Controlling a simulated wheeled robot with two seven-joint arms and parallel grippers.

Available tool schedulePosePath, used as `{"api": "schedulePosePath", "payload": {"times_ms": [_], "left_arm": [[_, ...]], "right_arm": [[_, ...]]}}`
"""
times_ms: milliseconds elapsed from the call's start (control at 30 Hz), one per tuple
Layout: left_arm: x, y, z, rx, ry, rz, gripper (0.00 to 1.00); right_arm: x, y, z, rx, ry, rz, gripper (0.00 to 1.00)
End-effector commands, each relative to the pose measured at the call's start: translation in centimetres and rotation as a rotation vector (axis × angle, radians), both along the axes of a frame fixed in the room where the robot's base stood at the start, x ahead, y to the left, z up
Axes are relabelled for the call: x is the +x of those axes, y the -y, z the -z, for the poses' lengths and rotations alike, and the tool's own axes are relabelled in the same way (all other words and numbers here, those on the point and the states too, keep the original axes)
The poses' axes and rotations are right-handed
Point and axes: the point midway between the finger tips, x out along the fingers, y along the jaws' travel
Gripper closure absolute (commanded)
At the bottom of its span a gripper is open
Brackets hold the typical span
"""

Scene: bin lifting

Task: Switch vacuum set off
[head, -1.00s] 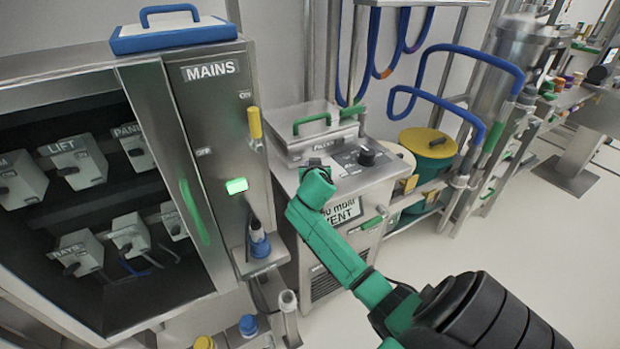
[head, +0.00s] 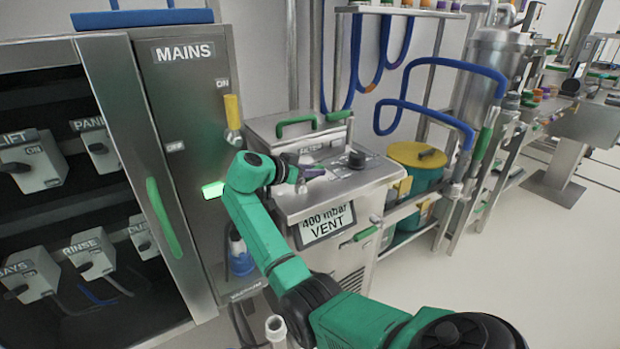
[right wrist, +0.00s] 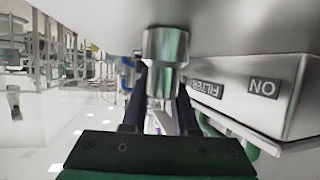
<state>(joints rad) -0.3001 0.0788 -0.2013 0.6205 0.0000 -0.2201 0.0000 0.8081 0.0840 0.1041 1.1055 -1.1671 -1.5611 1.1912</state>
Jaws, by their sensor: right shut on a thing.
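The vacuum set (head: 300,204) is a steel cabinet in the middle of the head view, with a sign (head: 326,225) reading "400 mbar VENT". A black knob (head: 356,158) stands on its sloped top. My right gripper (head: 308,173) is low over the left of this top, left of the black knob. In the right wrist view my right gripper (right wrist: 162,98) has its dark fingers shut on a shiny metal cylinder (right wrist: 165,48). Its link to the cabinet is unclear. Beside it is a steel box (right wrist: 262,92) with inverted "FILTER" and "ON" labels. My left gripper is out of view.
The mains panel (head: 185,95) has a yellow handle (head: 233,112) and a lit green button (head: 213,190). A cabinet of small switch boxes (head: 33,162) is at the left. A green drum with a yellow lid (head: 418,156) stands at the right. Open floor (head: 510,275) lies at the front right.

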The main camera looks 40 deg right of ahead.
Motion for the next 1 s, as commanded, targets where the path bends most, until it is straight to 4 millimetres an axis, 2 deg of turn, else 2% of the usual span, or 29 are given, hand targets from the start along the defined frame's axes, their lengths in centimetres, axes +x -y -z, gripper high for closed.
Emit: {"api": "schedulePosePath", "payload": {"times_ms": [233, 767, 800, 833, 867, 1000], "left_arm": [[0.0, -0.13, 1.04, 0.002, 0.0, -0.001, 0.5], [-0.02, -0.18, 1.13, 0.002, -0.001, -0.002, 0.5], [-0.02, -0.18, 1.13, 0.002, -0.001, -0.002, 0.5], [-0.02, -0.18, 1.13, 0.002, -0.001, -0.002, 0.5], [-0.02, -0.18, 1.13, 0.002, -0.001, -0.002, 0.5], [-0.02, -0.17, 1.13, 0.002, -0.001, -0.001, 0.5]], "right_arm": [[-0.4, 0.04, 0.11, 0.0, -0.001, 0.087, 1.0], [-0.55, 0.06, 0.02, 0.001, -0.001, 0.11, 1.0], [-0.54, 0.06, 0.01, 0.001, -0.001, 0.11, 0.57], [-0.54, 0.06, 0.01, 0.001, -0.001, 0.11, 0.46], [-0.54, 0.06, 0.01, 0.001, -0.001, 0.11, 0.43], [-0.53, 0.05, 0.01, 0.0, -0.001, 0.109, 0.43]]}}
